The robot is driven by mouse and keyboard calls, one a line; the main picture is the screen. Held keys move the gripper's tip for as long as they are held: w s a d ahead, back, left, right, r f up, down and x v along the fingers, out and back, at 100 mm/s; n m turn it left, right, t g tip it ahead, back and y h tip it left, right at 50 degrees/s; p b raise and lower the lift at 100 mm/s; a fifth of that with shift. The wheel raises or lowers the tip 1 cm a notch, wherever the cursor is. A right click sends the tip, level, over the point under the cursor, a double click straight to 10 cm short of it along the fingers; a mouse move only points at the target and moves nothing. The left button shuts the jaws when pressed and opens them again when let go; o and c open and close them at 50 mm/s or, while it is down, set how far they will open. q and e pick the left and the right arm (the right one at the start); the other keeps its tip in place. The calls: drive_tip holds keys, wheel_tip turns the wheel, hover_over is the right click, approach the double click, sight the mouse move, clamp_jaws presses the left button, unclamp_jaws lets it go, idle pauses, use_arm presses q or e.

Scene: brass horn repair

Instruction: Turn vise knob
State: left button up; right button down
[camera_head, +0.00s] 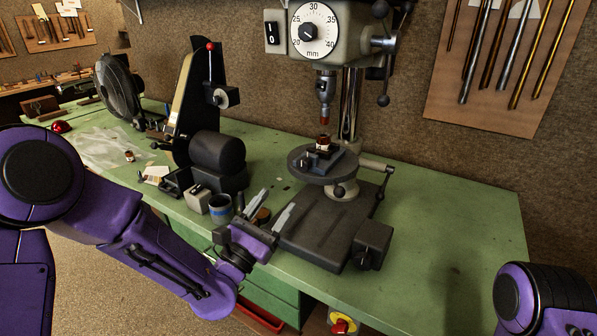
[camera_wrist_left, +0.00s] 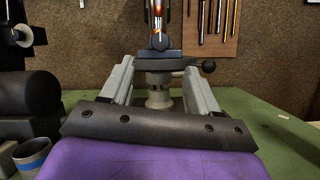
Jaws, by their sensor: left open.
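The small dark vise (camera_head: 338,164) sits on the round table of the drill press and holds a small copper-brown part (camera_head: 323,143). In the left wrist view the vise (camera_wrist_left: 172,60) is straight ahead, with a dark round knob (camera_wrist_left: 159,42) on its near face. My left gripper (camera_head: 273,204) is open and empty, in front of and below the vise, apart from it. In the left wrist view its two grey fingers (camera_wrist_left: 160,68) stand on either side of the press column. My right gripper is out of view; only part of that arm shows at lower right.
The drill press base (camera_head: 315,235) stands on the green bench (camera_head: 440,240). A lever (camera_head: 375,167) sticks out right of the round table. A blue-grey cup (camera_head: 220,208) and a belt sander (camera_head: 190,110) are at left. The bench's right part is clear.

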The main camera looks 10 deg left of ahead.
sight(302, 167)
use_arm(q)
drive_tip(key=p+x, duration=0.5)
drive_tip(key=x, duration=0.5)
drive_tip(key=shift+r, duration=0.1)
drive_tip(key=shift+w+d, duration=0.15)
drive_tip(key=shift+w, duration=0.05)
drive_tip(key=c, duration=1)
